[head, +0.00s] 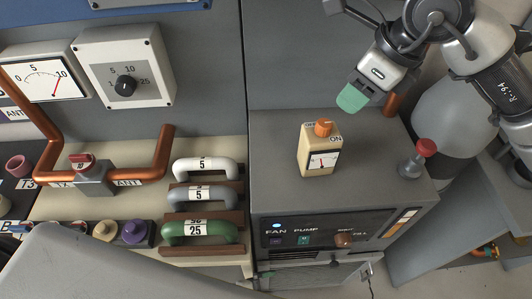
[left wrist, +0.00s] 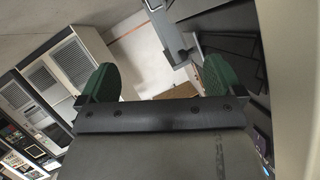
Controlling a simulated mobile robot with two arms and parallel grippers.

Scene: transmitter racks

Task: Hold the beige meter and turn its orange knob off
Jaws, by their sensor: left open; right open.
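The beige meter (head: 305,160) stands on top of the grey cabinet in the head view, its dial facing front. Its orange knob (head: 323,128) is on top, between an OFF label at the left and an ON label at the right. I cannot tell which label the knob points to. My right gripper (head: 352,98) is above and behind the meter, to its right, apart from it; its green fingertips are seen edge-on and hold nothing visible. My left gripper (left wrist: 160,83) shows in the left wrist view with its green fingers wide apart and empty, away from the meter.
The grey cabinet (head: 277,160) has free room around the meter. A red-topped valve (head: 425,148) stands at its right edge, with a copper pipe (head: 391,105) behind. Left are white, grey and green handles (head: 203,230) and copper pipework (head: 140,172).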

